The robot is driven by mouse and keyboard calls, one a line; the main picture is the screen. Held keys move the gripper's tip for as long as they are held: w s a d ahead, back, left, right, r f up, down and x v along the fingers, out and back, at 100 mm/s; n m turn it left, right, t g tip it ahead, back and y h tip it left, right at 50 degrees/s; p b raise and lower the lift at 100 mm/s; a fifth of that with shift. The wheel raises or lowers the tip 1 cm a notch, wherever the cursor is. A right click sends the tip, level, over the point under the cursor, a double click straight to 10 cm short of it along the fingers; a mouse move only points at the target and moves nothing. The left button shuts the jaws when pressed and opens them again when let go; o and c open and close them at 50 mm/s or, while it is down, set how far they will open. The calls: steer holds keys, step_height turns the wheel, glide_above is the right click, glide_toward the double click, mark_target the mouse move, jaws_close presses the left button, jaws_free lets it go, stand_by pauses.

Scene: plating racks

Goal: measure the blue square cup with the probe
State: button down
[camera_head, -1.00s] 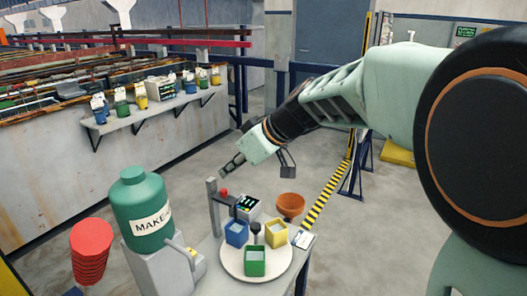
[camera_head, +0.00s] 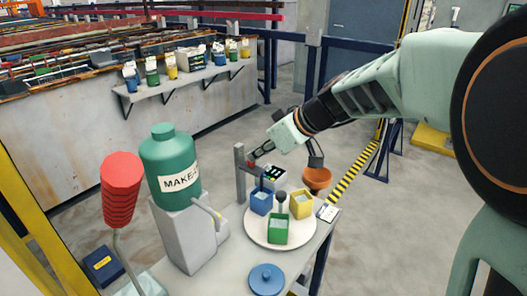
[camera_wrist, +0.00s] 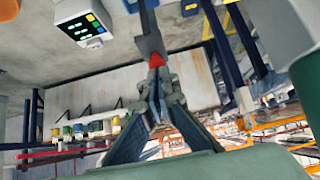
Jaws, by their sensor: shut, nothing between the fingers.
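The blue square cup (camera_head: 261,201) stands upright on a round white plate (camera_head: 262,240), beside a green and a yellow square cup. A grey post (camera_head: 240,178) stands behind the plate with a red-topped piece, perhaps the probe, at its arm. A meter (camera_head: 274,174) with a dark display stands next to it and also shows in the wrist view (camera_wrist: 85,27). My gripper (camera_head: 252,157) is at the red piece. In the wrist view my gripper (camera_wrist: 156,72) has its fingers together, empty, with the red piece (camera_wrist: 151,45) just beyond the tips; contact is unclear.
An orange bowl (camera_head: 317,178) is at the right. A green bottle (camera_head: 170,168), red stacked piece (camera_head: 121,188) and blue lid (camera_head: 266,279) are nearby.

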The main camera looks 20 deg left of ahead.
mark_target(257, 171)
steer(key=shift+f+b, duration=2.4)
steer(key=shift+b, duration=0.45)
steer(key=shift+f, duration=0.1)
steer(key=shift+s+f, duration=0.1)
steer(key=r, duration=0.2)
steer(key=r+p, duration=0.2)
steer(key=r, duration=0.1)
steer(key=shift+d+r, duration=0.3)
steer(key=v, duration=0.9)
